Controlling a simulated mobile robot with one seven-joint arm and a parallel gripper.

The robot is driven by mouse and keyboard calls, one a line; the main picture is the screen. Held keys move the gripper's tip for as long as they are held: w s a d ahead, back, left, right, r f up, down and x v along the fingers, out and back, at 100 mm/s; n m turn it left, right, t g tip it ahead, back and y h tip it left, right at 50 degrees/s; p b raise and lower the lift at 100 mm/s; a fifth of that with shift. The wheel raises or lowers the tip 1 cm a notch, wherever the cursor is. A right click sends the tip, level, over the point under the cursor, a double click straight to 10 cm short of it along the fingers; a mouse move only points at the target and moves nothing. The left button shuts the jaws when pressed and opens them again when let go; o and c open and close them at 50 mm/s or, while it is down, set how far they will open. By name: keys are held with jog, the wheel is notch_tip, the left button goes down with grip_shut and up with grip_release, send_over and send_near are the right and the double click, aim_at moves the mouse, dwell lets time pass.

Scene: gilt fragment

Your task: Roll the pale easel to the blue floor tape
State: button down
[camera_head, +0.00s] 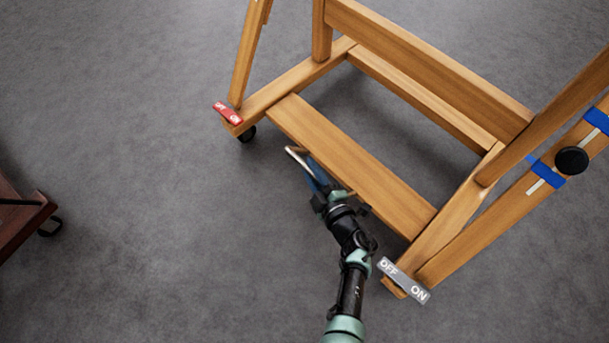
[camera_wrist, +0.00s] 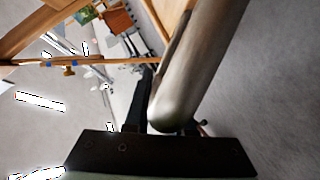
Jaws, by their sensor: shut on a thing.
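The pale easel (camera_head: 350,165) is honey-coloured wood and fills the upper right of the head view. Its base has crossbars and a black castor (camera_head: 246,133) at the near left corner. My gripper (camera_head: 309,166) is low beside the front crossbar, on its near side. In the wrist view my gripper is shut on a pale, rounded bar (camera_wrist: 197,70). Its thin, bent end seems to show at the gripper tip in the head view. I cannot tell whether the bar is joined to the easel. I see no blue tape on the floor.
A red OFF/ON tag (camera_head: 228,113) is at the base's left corner, and a grey OFF/ON tag (camera_head: 404,280) at its right. Blue bands (camera_head: 548,174) and a black knob (camera_head: 571,160) are on the right strut. A dark red-brown wooden piece (camera_head: 22,222) stands left. Floor between is clear.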

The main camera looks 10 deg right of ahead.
jog(key=shift+w+d+r, duration=0.2)
jog(key=shift+w+d, duration=0.05)
jog(key=shift+d, duration=0.35)
jog(key=c, duration=0.8)
grip_release()
jog(key=shift+o, duration=0.2)
jog(key=shift+a, duration=0.1)
jog(key=p+v, duration=0.6)
jog(key=v, duration=0.7)
jog(key=shift+p, duration=0.4)
